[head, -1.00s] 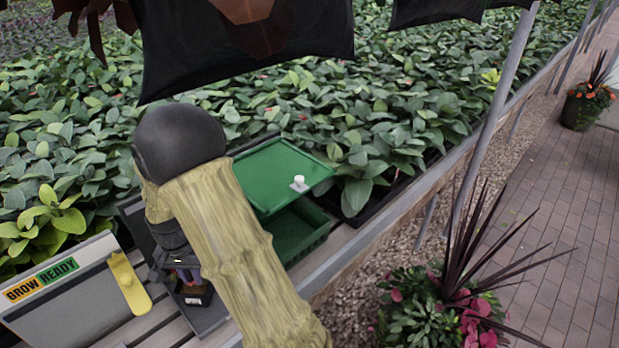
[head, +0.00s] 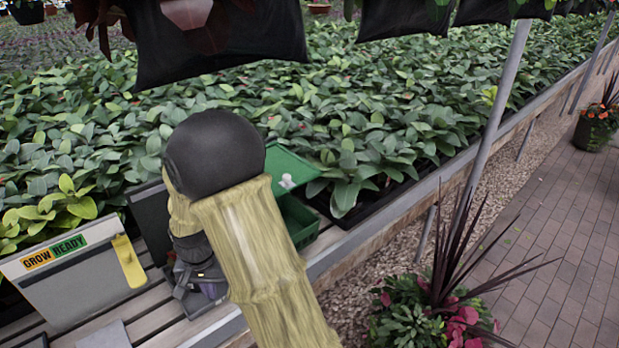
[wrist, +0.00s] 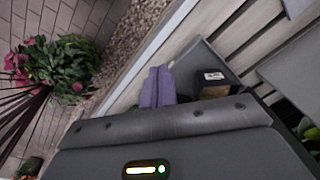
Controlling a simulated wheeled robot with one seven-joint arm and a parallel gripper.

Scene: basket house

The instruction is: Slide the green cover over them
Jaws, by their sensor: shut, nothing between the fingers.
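The green cover (head: 277,160) is a flat rimmed panel with a white knob (head: 286,181), right of my arm in the head view. It sits above and behind the open part of a green bin (head: 301,222). My arm hides much of both, and I cannot see what the bin holds. My gripper (head: 213,291) is low in front, left of the bin and apart from the cover. In the wrist view its purple fingers (wrist: 157,75) are together and empty. A small dark box with a white label (wrist: 215,85) is beside them on a grey tray (wrist: 200,55).
Dense leafy plants fill the back. A metal post (head: 490,105) and a potted spiky plant (head: 435,310) are at right.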

